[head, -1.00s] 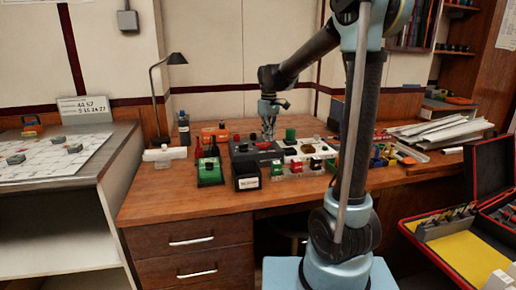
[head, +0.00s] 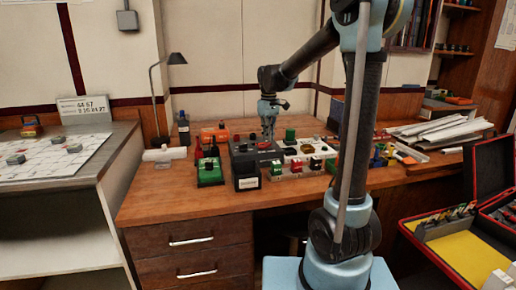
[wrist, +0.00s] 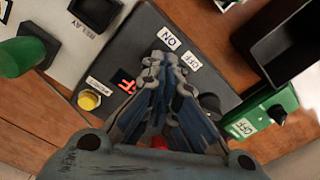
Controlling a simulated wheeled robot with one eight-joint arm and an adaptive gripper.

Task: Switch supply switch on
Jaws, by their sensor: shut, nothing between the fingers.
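A dark grey panel box (head: 243,149) stands on the wooden desk, and it fills the middle of the wrist view (wrist: 130,48). In the wrist view my gripper (wrist: 165,62) covers the middle of the box. I cannot tell whether its tips touch. The supply switch itself is not clearly made out; part of the box is hidden behind the fingers.
A green box (head: 209,173) with an OFF label stands beside the dark box. A white panel (head: 310,150) with coloured switches is to the right. A lamp (head: 176,59) stands behind left. The desk front is clear.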

